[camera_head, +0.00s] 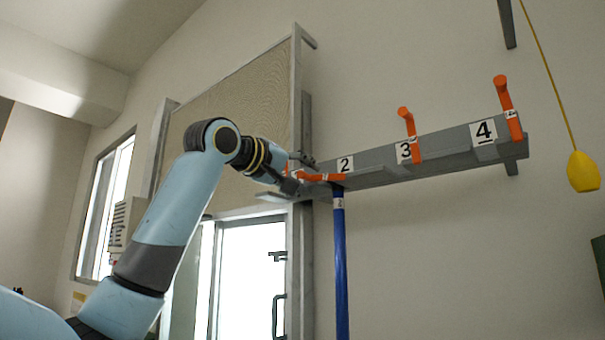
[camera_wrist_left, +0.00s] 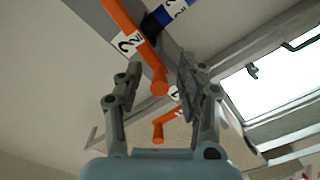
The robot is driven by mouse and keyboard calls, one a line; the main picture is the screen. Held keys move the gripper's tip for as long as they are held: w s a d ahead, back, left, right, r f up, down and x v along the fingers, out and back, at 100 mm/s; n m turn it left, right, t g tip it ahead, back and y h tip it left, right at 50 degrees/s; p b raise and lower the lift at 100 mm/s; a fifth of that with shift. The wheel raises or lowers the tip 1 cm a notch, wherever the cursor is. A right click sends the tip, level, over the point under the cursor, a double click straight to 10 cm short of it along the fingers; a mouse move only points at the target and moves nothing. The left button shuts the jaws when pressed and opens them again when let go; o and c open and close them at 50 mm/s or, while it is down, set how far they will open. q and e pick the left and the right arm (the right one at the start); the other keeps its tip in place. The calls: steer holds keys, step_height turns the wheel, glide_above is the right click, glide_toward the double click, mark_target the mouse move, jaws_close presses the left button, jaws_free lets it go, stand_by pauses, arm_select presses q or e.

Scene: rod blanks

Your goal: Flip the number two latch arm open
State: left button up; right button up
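The number two latch arm (camera_head: 325,177) is an orange bar with a white "2" label, lying roughly level along the front of the grey rack beam, to the left of the "2" plate (camera_head: 345,164). In the left wrist view the latch arm (camera_wrist_left: 130,22) runs down from the top, and its knobbed end lies between my fingers in the picture. My left gripper (camera_head: 292,184) is at the left end of this arm; in its wrist view the gripper (camera_wrist_left: 158,70) is open, with gaps beside the knob. A blue rod (camera_head: 340,260) hangs below. My right gripper is out of view.
The number three (camera_head: 411,135) and number four (camera_head: 507,107) latch arms point up. Another orange arm (camera_wrist_left: 165,125) lies close below the knob in the wrist view. A door frame (camera_head: 300,240) stands behind my gripper. A yellow pendant (camera_head: 583,171) hangs at right.

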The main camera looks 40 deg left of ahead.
arm_select(q)
jaws_close()
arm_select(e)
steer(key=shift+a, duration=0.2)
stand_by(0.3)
